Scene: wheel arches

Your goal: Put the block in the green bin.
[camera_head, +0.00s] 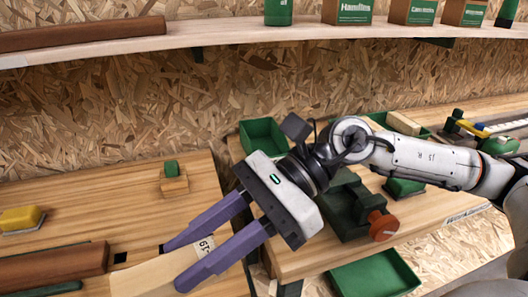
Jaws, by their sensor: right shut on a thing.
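My right gripper (177,267) reaches in from the right, its two purple fingers pointing down and left. It is shut on a pale wooden block (135,281), which lies between the fingers and sticks out past their tips. Printed marks show on the pale surface between the fingers. I cannot tell whether the block touches the table. One green bin (246,134) stands at the back of the bench, behind the gripper's body. Another green bin (400,272) is low at the front right. A third green tray (378,117) is partly hidden behind my arm. My left gripper is not in view.
A dark green vise (345,208) with an orange knob (383,225) stands right of the gripper. A brown wooden bar (50,266) and a yellow-topped sanding block (20,218) lie left. A small green-topped wooden piece (173,180) sits behind. A shelf (220,33) crosses above.

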